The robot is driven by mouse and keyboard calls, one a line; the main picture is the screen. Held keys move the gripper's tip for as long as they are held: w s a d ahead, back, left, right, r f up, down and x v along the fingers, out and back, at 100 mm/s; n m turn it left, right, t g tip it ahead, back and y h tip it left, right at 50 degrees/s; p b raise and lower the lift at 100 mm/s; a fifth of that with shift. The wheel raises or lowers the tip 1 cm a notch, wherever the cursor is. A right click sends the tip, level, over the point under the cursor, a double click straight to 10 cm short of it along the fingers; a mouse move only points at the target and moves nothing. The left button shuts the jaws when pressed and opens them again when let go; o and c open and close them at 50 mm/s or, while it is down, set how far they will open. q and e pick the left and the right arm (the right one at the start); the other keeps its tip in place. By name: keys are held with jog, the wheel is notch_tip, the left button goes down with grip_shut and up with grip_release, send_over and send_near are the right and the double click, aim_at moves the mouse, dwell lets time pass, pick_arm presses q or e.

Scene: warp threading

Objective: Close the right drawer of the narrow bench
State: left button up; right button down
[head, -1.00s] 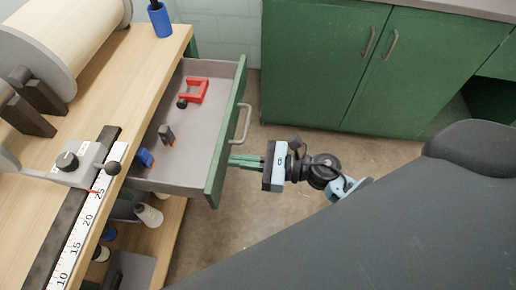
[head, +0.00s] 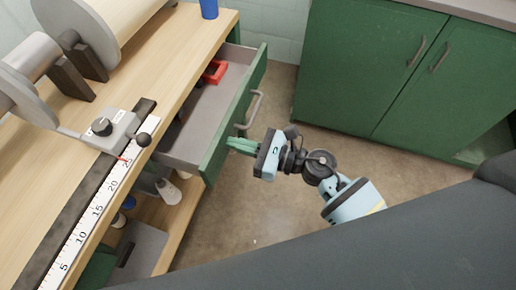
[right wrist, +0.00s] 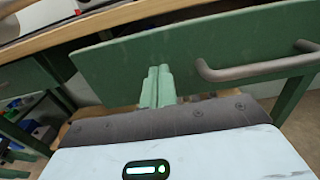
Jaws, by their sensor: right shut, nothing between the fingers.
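The right drawer (head: 192,128) of the narrow wooden bench (head: 185,60) is partly open, with its green front (head: 222,145) standing out from the bench edge. A grey bar handle (head: 254,108) is on that front; it also shows at the right in the right wrist view (right wrist: 255,69). My right gripper (head: 232,145) is shut and empty, its green fingertips at the drawer front, below the handle in the head view. In the right wrist view the fingertips (right wrist: 158,72) overlap the green front left of the handle; they look to be touching it. My left gripper is not in view.
A red object (head: 214,72) lies in the drawer. A shelf (head: 180,215) with bottles and a grey tray is under the bench. A green cabinet (head: 375,70) stands behind at the right. Bare floor (head: 270,215) lies between.

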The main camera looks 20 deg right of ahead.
aim_at(192, 139)
jog(key=b+x, duration=0.2)
jog(key=x, duration=1)
jog(key=shift+w+a, duration=0.35)
jog(key=shift+a, duration=0.1)
jog(key=shift+r, duration=0.25)
